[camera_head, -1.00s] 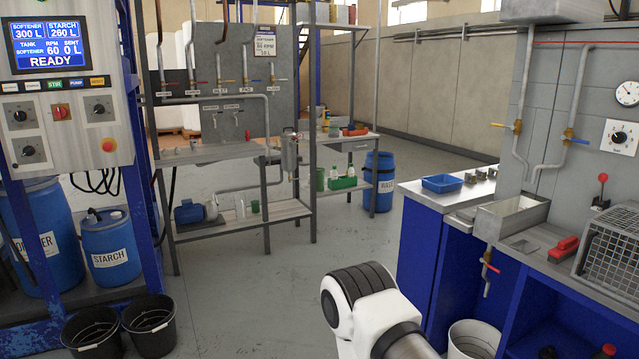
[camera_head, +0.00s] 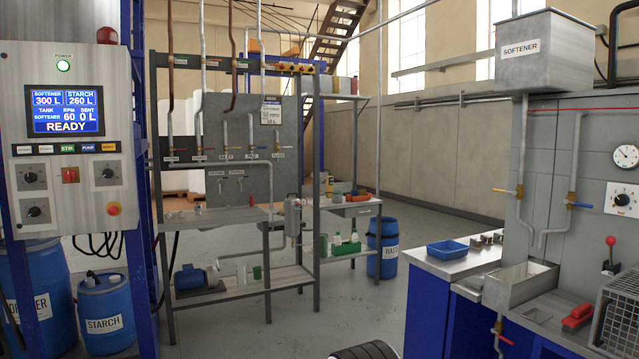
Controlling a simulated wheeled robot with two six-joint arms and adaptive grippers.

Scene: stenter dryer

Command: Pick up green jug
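I cannot clearly make out a green jug. Another upright green item (camera_head: 323,245) stands on the lower shelf of the bench behind, left of a green crate (camera_head: 346,248) with bottles. All are too small to tell whether one is a jug. Neither of my grippers is in view; only a dark ribbed part of my arm shows at the bottom edge.
The metal rack (camera_head: 222,292) stands across the floor, with a blue motor (camera_head: 190,278) on its lower shelf. The control panel (camera_head: 68,137) and blue drums (camera_head: 107,322) are at left. A blue-fronted counter (camera_head: 430,315) fills the right. Open floor (camera_head: 290,325) lies between.

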